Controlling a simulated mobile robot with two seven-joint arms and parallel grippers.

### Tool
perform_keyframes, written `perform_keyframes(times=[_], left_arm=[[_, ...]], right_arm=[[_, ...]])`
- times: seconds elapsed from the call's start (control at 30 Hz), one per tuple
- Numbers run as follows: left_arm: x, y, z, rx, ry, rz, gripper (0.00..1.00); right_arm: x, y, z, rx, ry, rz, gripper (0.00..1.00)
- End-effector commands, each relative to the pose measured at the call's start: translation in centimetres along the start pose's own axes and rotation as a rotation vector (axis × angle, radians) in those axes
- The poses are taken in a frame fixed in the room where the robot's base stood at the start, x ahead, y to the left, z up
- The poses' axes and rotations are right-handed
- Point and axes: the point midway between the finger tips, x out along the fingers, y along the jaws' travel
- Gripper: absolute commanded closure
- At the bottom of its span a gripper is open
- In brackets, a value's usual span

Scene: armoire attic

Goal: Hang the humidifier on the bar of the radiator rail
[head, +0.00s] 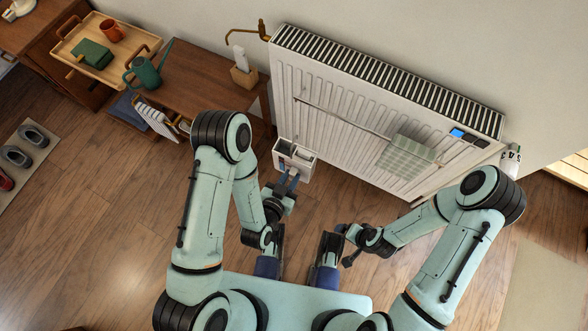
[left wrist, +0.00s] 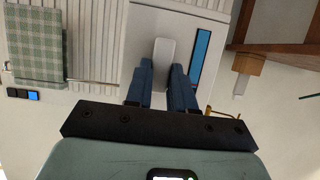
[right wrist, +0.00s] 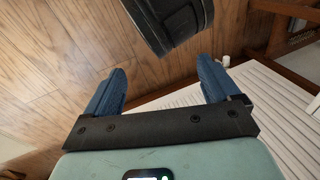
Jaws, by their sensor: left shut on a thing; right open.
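The humidifier (head: 293,153) is a white open-topped box in front of the radiator's left part. It looks off the bar, low and in front of it. My left gripper (head: 288,184) is shut on its front grip (left wrist: 162,62). In the left wrist view the humidifier (left wrist: 140,25) shows a white face with a blue strip. The radiator rail's bar (head: 345,121) runs across the front of the white radiator (head: 340,85); the humidifier's rear side is hidden. My right gripper (head: 346,248) is open and empty, low at right; its fingers show apart in the right wrist view (right wrist: 160,85).
A green checked towel (head: 408,156) hangs on the bar's right part. A wooden bench (head: 195,85) with a watering can (head: 146,72) and a tray (head: 75,65) stands left of the radiator. The bar's left and middle parts are bare. Wooden floor lies clear in front.

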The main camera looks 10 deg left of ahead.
Motion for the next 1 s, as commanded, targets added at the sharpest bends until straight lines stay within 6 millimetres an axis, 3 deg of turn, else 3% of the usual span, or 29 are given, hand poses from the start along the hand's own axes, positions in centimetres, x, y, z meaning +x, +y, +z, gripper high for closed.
perform_keyframes(times=[0.03, 0.23, 0.47, 1.0], left_arm=[[0.3, 0.6, 1.3, 0.003, 0.002, 0.013, 1.0], [0.4, 1.5, 2.5, 0.01, 0.007, 0.035, 1.0], [1.2, 1.5, 2.0, 0.011, 0.012, 0.035, 1.0], [4.9, 1.7, 0.5, 0.011, 0.011, 0.035, 1.0]], right_arm=[[1.3, 0.3, -0.4, 0.001, 0.011, 0.001, 0.11], [2.2, 0.6, -1.2, 0.002, 0.035, 0.001, 0.11], [2.0, 0.5, -1.1, 0.002, 0.034, 0.0, 0.11], [1.9, 0.4, -0.8, 0.001, 0.023, 0.0, 0.11]])
